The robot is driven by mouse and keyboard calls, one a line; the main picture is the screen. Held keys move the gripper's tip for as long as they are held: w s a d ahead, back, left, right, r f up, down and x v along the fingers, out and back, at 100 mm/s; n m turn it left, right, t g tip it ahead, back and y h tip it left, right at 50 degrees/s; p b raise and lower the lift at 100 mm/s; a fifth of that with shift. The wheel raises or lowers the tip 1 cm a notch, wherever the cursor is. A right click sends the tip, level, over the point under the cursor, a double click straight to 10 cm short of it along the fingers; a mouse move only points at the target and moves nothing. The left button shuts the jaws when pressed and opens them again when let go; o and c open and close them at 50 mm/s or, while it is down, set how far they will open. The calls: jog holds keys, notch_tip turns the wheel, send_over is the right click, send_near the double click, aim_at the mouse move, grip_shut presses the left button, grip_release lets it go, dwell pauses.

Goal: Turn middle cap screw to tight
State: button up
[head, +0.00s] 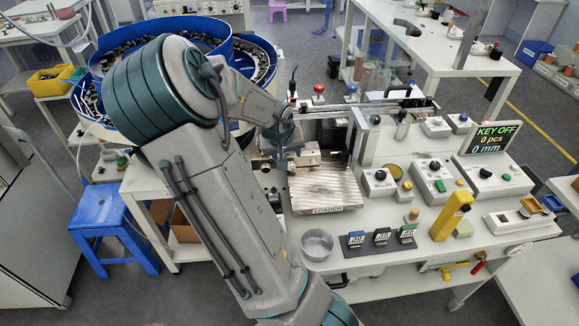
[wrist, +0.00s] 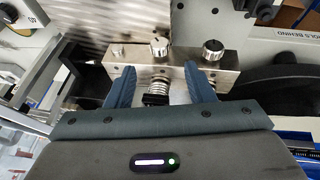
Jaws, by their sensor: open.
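In the wrist view a metal block (wrist: 175,66) carries a row of cap screws. The middle cap screw (wrist: 159,46) is a round knurled metal head. Another knurled screw (wrist: 212,48) stands to its right, and a smaller one (wrist: 117,50) to its left. My gripper (wrist: 159,74) is open, with its two blue fingers apart at the near side of the block. A dark screw with a spring (wrist: 157,88) shows between the fingers; I cannot tell if they touch it. In the head view the block (head: 306,155) sits behind the ribbed plate, and my wrist partly hides that area.
The ribbed loader plate (head: 325,188) lies in front of the block. A metal bowl (head: 317,244) and a yellow upright holder (head: 451,216) stand near the table's front. The display (head: 491,137) reads KEY OFF. A blue bowl feeder (head: 250,62) stands behind my arm.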

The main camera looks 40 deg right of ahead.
aim_at(290, 164)
jog(key=b+x, duration=0.1)
jog(key=x, duration=0.7)
jog(key=shift+f, duration=0.1)
jog(key=shift+b, duration=0.3)
jog(key=c, duration=1)
